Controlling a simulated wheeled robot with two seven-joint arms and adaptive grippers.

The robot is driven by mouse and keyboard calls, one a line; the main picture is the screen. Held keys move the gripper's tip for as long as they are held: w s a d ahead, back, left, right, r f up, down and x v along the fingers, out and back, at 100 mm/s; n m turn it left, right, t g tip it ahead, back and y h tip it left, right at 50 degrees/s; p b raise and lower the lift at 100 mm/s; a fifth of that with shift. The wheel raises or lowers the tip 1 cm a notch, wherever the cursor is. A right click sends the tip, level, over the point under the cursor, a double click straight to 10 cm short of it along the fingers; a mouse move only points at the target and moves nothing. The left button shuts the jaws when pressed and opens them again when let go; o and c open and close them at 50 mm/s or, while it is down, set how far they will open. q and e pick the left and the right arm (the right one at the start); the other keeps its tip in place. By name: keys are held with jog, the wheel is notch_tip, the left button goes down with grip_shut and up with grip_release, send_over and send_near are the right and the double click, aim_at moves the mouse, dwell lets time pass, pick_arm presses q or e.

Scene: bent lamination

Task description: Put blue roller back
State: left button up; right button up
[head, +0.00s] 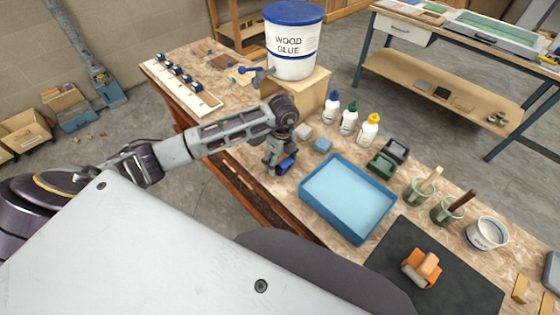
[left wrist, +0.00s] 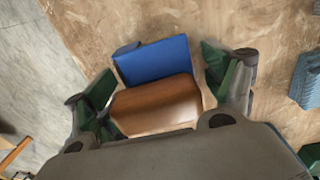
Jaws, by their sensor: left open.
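The blue roller (left wrist: 157,60) lies on the wooden bench top and has a blue part and a brown wooden part (left wrist: 157,103). My left gripper (left wrist: 160,85) is open, with its green-padded fingers on either side of the roller; whether they touch it I cannot tell. In the head view the left gripper (head: 279,160) points down near the bench's front edge, and a bit of the blue roller (head: 287,164) shows beside it; the rest is hidden. My right gripper is not in view.
A blue tray (head: 309,203) is right of the left gripper. Small blocks (head: 323,145) and glue bottles (head: 348,119) stand behind it. A wood glue bucket (head: 293,55) sits on a wooden stand. An orange roller-like tool (head: 421,268) lies on a black mat (head: 463,293).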

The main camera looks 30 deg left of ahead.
pick_arm(q)
jog(key=shift+s+r, duration=0.1)
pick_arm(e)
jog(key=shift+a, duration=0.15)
pick_arm(q)
jog(key=shift+r, duration=0.15)
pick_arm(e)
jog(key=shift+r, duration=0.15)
pick_arm(q)
jog(key=shift+r+p, duration=0.4)
jog(key=shift+r, duration=0.05)
jog(key=r, duration=0.7)
jog(key=r+b, duration=0.1)
jog(key=r, duration=0.2)
jog(key=shift+w+d+r, duration=0.1)
jog(key=shift+w+r, duration=0.1)
jog(key=shift+w, duration=0.1)
jog(key=shift+r, duration=0.75)
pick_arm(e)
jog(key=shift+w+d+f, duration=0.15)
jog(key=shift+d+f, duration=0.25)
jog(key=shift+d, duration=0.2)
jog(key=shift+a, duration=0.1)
